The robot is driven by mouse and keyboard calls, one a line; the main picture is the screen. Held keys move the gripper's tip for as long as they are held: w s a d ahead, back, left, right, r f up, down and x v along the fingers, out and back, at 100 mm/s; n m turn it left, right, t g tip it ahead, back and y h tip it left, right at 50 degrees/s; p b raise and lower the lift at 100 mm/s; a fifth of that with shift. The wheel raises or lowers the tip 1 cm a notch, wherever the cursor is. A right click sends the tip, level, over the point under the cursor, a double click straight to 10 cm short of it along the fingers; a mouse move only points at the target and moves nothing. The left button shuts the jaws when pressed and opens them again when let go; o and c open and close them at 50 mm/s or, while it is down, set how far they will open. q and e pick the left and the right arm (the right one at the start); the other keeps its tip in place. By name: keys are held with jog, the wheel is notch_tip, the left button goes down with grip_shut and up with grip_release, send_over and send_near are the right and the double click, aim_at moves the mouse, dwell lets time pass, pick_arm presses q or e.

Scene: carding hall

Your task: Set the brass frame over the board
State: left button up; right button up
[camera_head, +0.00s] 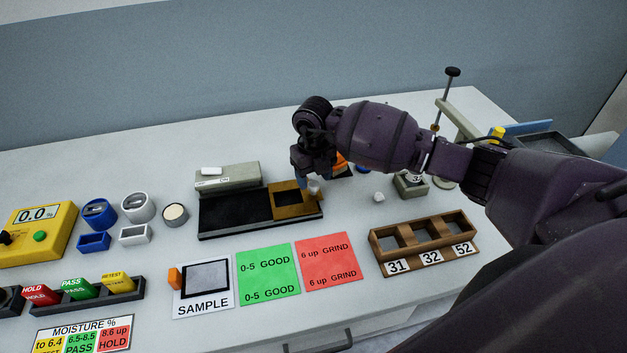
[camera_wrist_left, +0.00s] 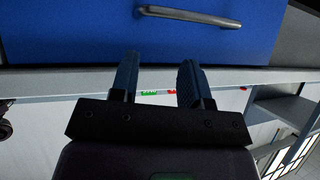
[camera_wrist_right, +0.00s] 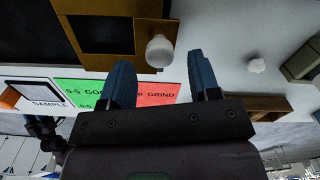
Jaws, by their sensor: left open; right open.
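The brass frame (camera_head: 293,211), flat with a square opening, lies on the right end of the long black board (camera_head: 235,213). The frame (camera_wrist_right: 147,28) also shows in the right wrist view, with a pale round knob (camera_wrist_right: 160,51) on its right side. My right gripper (camera_head: 309,184) is over the frame's right side in the head view. In the right wrist view my right gripper (camera_wrist_right: 160,64) is open, its fingers on either side of the knob with gaps visible. My left gripper (camera_wrist_left: 158,78) is open and empty, in front of a blue drawer front, away from the frame.
A grey-green block (camera_head: 228,177) stands behind the board. In front lie a SAMPLE card (camera_head: 204,306), a green card (camera_head: 268,272) and a red card (camera_head: 330,262). A wooden rack (camera_head: 425,243) stands at right. Blue and white cups and a yellow meter (camera_head: 40,232) stand at left.

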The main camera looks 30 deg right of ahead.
jog(key=shift+f, duration=1)
grip_shut()
jog(key=shift+a, duration=0.1)
